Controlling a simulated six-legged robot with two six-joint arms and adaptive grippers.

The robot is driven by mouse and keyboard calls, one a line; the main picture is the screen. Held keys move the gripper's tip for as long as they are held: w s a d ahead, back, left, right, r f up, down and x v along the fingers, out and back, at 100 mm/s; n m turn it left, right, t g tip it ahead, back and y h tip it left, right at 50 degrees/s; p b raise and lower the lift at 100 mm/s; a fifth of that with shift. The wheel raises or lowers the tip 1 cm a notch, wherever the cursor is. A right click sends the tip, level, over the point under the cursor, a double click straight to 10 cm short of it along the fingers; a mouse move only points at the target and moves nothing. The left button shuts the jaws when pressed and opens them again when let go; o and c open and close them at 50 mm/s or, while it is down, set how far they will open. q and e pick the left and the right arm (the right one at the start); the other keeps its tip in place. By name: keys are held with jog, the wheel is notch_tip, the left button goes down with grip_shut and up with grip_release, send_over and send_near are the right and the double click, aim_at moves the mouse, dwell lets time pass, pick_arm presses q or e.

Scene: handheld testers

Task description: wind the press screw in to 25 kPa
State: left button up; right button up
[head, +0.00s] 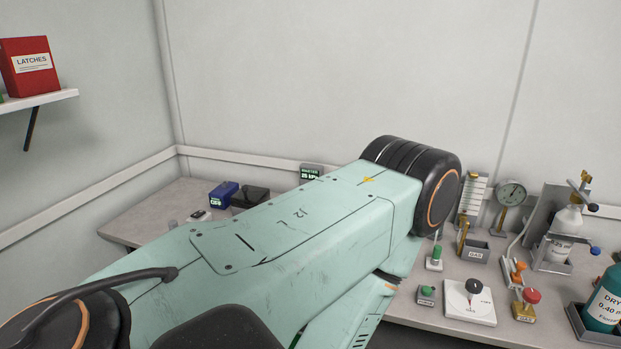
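A small dark display (311,173) with green lettering stands at the back of the bench; it seems to read 25 kPa. A round dial gauge (512,192) stands on a post at the back right; its reading is too small to tell. I cannot clearly identify the press screw; it may be hidden behind my mint-green arm, which fills the middle of the head view. Neither of my grippers shows.
The bench (448,326) carries a white plate with a black knob (474,287), a red-topped button (532,296), green-topped pieces (436,254), a teal bottle (607,297) and a clamp stand (545,228). Blue (223,194) and black (250,196) boxes stand left.

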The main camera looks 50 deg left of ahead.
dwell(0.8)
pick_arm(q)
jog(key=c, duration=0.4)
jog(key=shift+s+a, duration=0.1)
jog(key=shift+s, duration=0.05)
